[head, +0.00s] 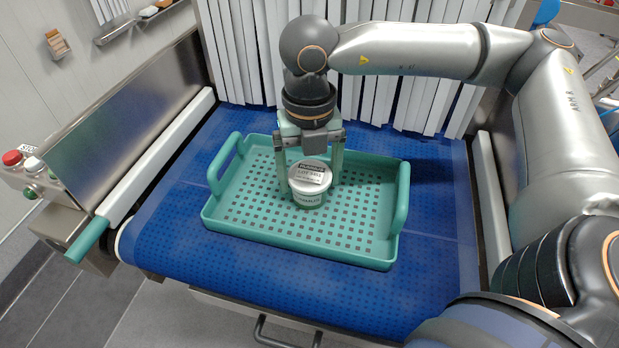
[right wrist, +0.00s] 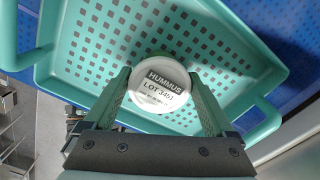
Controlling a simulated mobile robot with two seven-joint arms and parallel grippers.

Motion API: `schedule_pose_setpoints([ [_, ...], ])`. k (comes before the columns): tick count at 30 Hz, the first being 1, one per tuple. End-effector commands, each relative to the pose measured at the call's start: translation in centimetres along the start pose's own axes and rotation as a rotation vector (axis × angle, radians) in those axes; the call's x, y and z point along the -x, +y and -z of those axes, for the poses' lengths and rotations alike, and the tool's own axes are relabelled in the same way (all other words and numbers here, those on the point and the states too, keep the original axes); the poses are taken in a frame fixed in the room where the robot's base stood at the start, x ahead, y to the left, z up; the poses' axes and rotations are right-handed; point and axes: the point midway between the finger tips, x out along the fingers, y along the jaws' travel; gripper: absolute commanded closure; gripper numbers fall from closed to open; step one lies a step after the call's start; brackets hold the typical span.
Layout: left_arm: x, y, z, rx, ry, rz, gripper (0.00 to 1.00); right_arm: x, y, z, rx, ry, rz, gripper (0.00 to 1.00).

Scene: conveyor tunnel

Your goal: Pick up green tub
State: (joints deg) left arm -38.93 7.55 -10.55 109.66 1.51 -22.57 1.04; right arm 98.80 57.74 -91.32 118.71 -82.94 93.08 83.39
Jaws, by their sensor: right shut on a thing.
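The green tub (head: 309,199) has a white lid and a green band on its side. Its lid label reads HUMMUS and a lot number, and it shows in the right wrist view (right wrist: 160,92). It is upright, over the perforated floor of the green tray (head: 232,222). My right gripper (head: 311,186) points down from above, its two green fingers on either side of the tub and shut on it. I cannot tell whether the tub's base touches the tray floor. My left gripper is out of view.
The tray has raised rims and upright end handles and sits on a blue conveyor belt (head: 190,268). White strip curtains (head: 237,50) hang behind it. A metal side guard (head: 125,125) and a button box (head: 35,180) stand at left. The rest of the tray floor is clear.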

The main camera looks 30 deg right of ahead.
Motion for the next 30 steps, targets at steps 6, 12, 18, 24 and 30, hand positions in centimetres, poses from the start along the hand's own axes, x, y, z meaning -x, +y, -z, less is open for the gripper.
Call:
schedule_pose_setpoints([
  [6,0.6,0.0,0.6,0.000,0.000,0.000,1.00,1.3,0.1,0.0,0.000,-0.001,-0.001,0.74],
  [12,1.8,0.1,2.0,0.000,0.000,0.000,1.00,4.4,0.5,0.6,0.006,-0.001,-0.001,0.74],
  [18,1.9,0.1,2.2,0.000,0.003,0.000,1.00,8.5,2.8,3.7,0.008,-0.005,-0.003,0.74],
  [24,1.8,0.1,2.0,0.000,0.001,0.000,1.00,11.0,5.5,7.8,0.009,-0.004,0.001,0.74],
  [30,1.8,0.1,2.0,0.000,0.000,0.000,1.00,12.4,7.4,10.4,0.004,-0.002,0.000,0.74],
])
